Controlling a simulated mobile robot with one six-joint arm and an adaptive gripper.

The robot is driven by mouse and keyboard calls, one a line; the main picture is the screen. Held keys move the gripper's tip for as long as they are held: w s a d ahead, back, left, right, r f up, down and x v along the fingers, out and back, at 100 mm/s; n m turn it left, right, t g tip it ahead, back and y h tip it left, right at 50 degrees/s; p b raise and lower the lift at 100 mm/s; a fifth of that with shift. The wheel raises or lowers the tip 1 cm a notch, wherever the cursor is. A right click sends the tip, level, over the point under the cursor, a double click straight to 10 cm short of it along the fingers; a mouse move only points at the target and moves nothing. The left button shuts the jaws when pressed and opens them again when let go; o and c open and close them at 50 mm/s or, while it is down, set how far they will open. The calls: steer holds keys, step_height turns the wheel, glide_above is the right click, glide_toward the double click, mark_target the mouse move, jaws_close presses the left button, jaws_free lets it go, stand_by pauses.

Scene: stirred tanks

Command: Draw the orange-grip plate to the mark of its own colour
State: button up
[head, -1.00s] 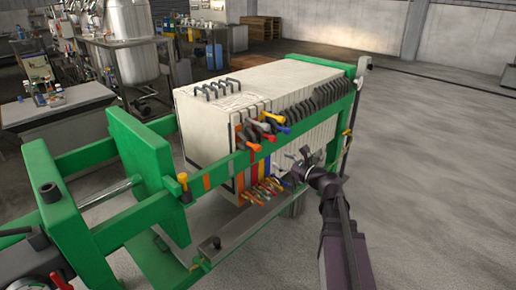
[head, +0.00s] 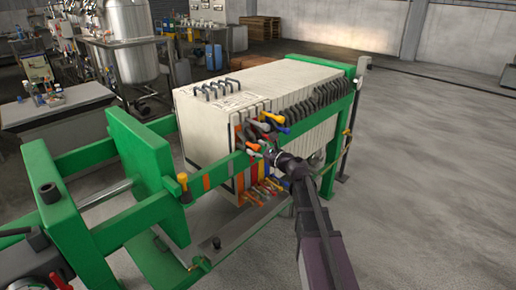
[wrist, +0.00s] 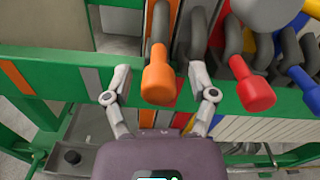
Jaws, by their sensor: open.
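The orange grip (wrist: 158,80) of a plate sticks out over the green side rail in the wrist view. It lies between the two spread fingers of my gripper (wrist: 163,84), with a gap on both sides. In the head view my gripper (head: 267,151) is at the near rail, close beside the orange grip (head: 253,146), partly hiding the grips there. An orange mark (wrist: 15,78) is on the rail to the left, with a grey mark (wrist: 91,81) between it and the grip. The orange mark also shows in the head view (head: 205,182).

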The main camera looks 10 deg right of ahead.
steer(key=shift+w+a, duration=0.1)
jaws_close()
steer(key=shift+d, duration=0.25)
steer(key=shift+a, duration=0.1)
